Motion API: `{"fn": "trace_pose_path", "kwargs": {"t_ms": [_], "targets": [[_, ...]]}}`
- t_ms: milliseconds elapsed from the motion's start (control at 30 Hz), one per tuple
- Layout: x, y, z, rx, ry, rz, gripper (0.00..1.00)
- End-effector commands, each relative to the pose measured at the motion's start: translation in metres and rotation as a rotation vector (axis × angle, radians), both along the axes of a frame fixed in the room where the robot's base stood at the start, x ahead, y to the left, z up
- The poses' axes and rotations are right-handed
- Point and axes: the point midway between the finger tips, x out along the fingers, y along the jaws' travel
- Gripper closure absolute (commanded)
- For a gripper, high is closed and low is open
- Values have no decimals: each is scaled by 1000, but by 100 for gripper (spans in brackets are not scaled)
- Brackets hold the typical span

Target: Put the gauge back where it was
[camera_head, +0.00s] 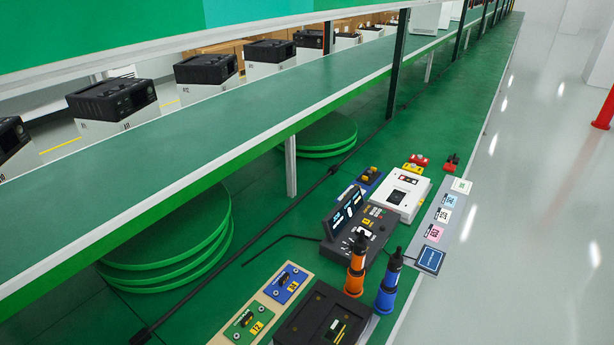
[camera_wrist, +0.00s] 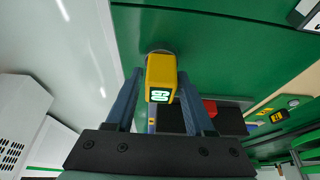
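The gauge (camera_wrist: 160,73) is a yellow block with a lit display of green digits, seen in the middle of the wrist view. My gripper (camera_wrist: 161,82) has one finger against each side of it and looks shut on it. A dark round part shows at the gauge's far end, in front of a green surface; I cannot tell whether it touches that surface. Neither the gauge in my grip nor my gripper shows in the head view.
A long green conveyor (camera_head: 230,125) crosses the head view. Grey floor (camera_head: 540,200) is clear at right.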

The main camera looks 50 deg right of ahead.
Motion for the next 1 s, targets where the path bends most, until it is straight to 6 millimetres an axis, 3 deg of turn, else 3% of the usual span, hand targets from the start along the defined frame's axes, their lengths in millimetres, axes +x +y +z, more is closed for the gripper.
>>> {"fn": "trace_pose_path", "kwargs": {"t_ms": [33,133,567,1000], "targets": [[0,0,0,0,0,0,35],[0,0,0,0,0,0,19],[0,2,8,-1,0,1,19],[-2,32,81,-1,-3,1,19]]}}
